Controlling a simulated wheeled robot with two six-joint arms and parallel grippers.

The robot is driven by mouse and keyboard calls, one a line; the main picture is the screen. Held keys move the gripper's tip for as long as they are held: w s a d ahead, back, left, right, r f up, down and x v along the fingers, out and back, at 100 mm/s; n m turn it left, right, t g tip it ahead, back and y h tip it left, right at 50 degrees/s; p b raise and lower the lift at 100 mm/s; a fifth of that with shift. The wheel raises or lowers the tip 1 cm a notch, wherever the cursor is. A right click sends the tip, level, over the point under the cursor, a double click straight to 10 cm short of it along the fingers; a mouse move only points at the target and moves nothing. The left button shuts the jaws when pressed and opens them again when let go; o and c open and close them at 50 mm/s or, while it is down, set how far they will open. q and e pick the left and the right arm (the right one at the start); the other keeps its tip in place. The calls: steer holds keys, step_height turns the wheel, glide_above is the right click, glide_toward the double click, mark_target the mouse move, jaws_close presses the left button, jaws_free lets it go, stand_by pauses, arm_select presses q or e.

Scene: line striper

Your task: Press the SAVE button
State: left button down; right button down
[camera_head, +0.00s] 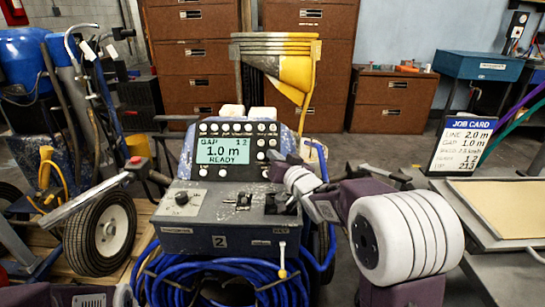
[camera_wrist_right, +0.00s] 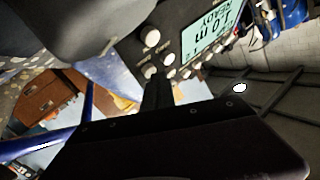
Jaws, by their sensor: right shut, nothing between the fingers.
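The line striper's control panel (camera_head: 224,174) stands in the middle of the head view. My right gripper (camera_head: 280,160) is shut and empty at the panel's right side. In the right wrist view its dark fingers (camera_wrist_right: 158,90) point at a white button (camera_wrist_right: 150,72) beside the display (camera_wrist_right: 212,38). I cannot tell whether they touch it.
A grey box (camera_head: 227,240) with switches and a knob sits below the panel, above a coiled blue hose (camera_head: 215,275). A job card (camera_head: 464,142) stands at the right, listing line 2.0 m and gap 1.0 m. A handlebar (camera_head: 82,205) lies left of the box.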

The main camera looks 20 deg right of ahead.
steer(key=shift+w+f, duration=0.1)
stand_by(0.6)
steer(key=shift+s+a+r+p, duration=0.15)
steer(key=shift+s+r+p, duration=0.15)
steer(key=shift+s+r, duration=0.3)
steer(key=shift+s+a+r+p, duration=0.25)
steer(key=shift+s+r+p, duration=0.3)
steer(key=shift+s+r, duration=0.35)
steer(key=shift+s+a+r+p, duration=0.25)
steer(key=shift+s+r+p, duration=0.3)
steer(key=shift+s+r, duration=0.25)
stand_by(0.3)
